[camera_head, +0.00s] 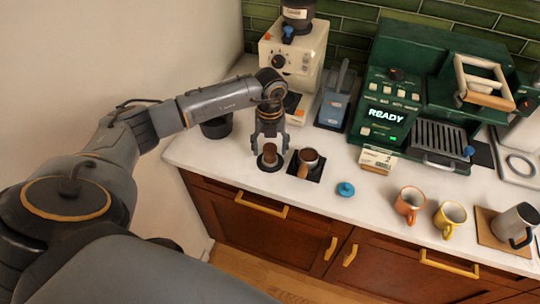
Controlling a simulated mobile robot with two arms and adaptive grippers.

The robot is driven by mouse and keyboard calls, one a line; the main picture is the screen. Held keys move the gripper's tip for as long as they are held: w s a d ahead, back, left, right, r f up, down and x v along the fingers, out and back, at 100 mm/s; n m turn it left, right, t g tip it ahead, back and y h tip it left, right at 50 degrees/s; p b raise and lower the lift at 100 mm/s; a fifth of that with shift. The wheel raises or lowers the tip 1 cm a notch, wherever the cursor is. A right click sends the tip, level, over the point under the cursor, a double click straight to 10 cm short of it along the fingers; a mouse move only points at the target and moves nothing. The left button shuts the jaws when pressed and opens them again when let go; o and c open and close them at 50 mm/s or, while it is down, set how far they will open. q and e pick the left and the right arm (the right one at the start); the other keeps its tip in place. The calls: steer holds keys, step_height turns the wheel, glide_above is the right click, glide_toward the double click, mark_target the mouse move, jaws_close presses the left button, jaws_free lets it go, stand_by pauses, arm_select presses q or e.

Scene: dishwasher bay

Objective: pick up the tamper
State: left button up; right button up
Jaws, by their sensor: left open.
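The tamper (270,153) stands upright on a round dark mat (270,168) near the front left of the white counter. Its brown handle shows, and its upper end is close to my gripper. My left gripper (270,146) points down over the tamper, open, with its fingertips around or just in front of and behind the handle. I cannot tell whether the fingers touch it. My right gripper does not show.
A portafilter (308,157) on a black mat stands close on the right. Behind are a cream grinder (294,60), a blue container (334,108) and a green espresso machine (385,100). A blue knob-like piece (346,188), an orange mug (409,204) and a yellow mug (449,218) stand along the front.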

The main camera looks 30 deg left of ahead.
arm_select(q)
steer(key=c, duration=1.3)
steer(key=shift+o, duration=0.2)
steer(key=shift+r, duration=0.1)
